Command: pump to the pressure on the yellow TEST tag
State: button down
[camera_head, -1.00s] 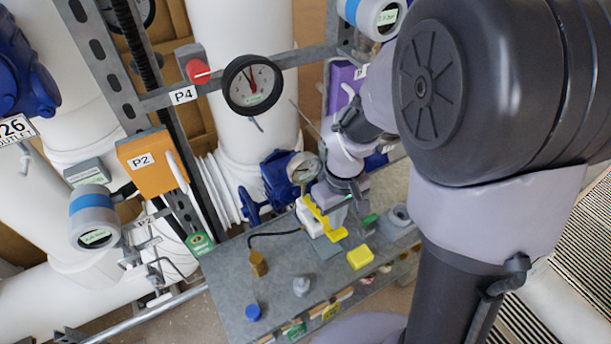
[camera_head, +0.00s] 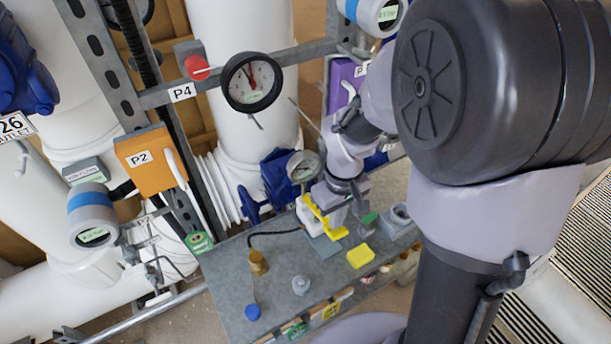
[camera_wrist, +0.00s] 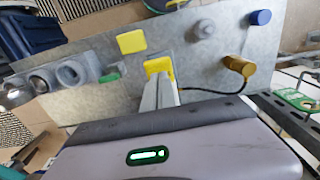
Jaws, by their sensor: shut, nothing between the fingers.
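A small yellow tag (camera_head: 331,312) hangs on the front edge of the bench. Its print is too small to read. A white and yellow device, seemingly the pump, stands on the bench with a yellow part (camera_head: 338,234) in front and a black hose. The yellow part also shows in the wrist view (camera_wrist: 158,66). My gripper (camera_head: 334,217) is shut and empty, low over this device. Its pale fingers show in the wrist view (camera_wrist: 155,92) close to the yellow part. I cannot tell whether they touch. A round gauge (camera_head: 303,167) stands just behind; its reading is unclear.
The grey bench (camera_head: 225,290) bears a yellow block (camera_head: 360,256), a brass fitting (camera_head: 257,262), a grey knob-like part (camera_head: 301,285) and a blue cap (camera_head: 252,312). A dial gauge (camera_head: 251,82) hangs on the rail by label P4. An orange P2 box (camera_head: 150,160) is left.

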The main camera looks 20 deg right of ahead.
jog(key=shift+f+b, duration=1.7)
jog(key=shift+f, duration=0.55)
notch_tip(320, 180, up, 5)
jog(key=p, duration=0.4)
jog(key=shift+p, duration=0.3)
jog(key=shift+r, duration=0.25)
jog(key=shift+f, duration=0.15)
jog(key=shift+f, duration=0.15)
jog(key=shift+f+b, duration=2.15)
jog(key=shift+f, duration=0.35)
notch_tip(320, 180, up, 5)
jog(key=p, duration=0.4)
jog(key=shift+r+p, duration=0.15)
jog(key=shift+p, duration=0.15)
